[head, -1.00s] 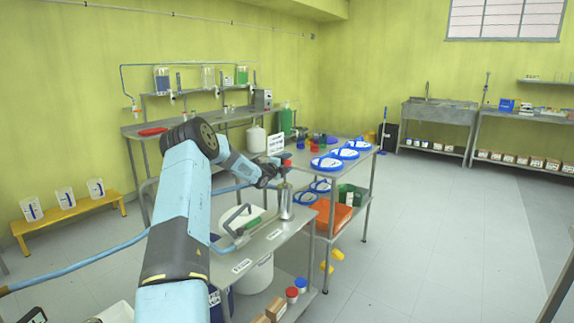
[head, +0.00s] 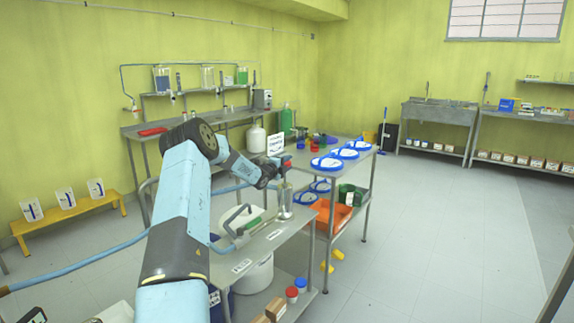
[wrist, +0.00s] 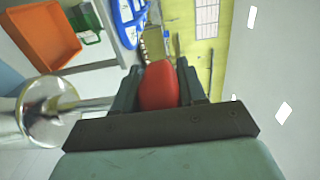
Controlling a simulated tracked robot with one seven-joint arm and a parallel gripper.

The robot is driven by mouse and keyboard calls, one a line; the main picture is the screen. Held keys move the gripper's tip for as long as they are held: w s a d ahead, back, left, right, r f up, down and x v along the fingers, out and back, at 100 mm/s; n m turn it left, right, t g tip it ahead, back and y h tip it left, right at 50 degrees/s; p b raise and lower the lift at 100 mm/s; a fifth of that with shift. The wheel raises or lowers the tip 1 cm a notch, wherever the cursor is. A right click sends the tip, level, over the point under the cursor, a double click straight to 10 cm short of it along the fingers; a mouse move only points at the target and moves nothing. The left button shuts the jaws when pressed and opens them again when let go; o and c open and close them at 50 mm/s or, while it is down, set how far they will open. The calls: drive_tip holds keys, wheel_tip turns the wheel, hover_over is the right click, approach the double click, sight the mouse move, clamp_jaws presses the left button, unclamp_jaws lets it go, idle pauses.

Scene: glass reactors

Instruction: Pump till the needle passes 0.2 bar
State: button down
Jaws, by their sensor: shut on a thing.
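My gripper (wrist: 157,88) is shut on a red handle (wrist: 158,82), which sits between its two fingers in the wrist view. In the head view, my gripper (head: 278,171) is above the corner of the near metal bench. A shiny metal pump cylinder (head: 284,204) stands upright below it on that bench. The cylinder also shows at the left of the wrist view (wrist: 45,112), with a metal rod running from it toward my gripper. I cannot make out a gauge needle or its reading in either view.
A white tub (head: 236,214) and a lever-like metal fitting stand on the near bench (head: 262,246) beside the pump. Behind is a table with blue-rimmed discs (head: 326,163) and an orange crate (head: 330,216) below. Open floor (head: 440,250) lies to the right.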

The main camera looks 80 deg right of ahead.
drive_tip(key=shift+f, duration=2.15)
drive_tip(key=c, duration=0.7)
unclamp_jaws()
drive_tip(key=v, duration=1.4)
drive_tip(key=shift+d, duration=0.1)
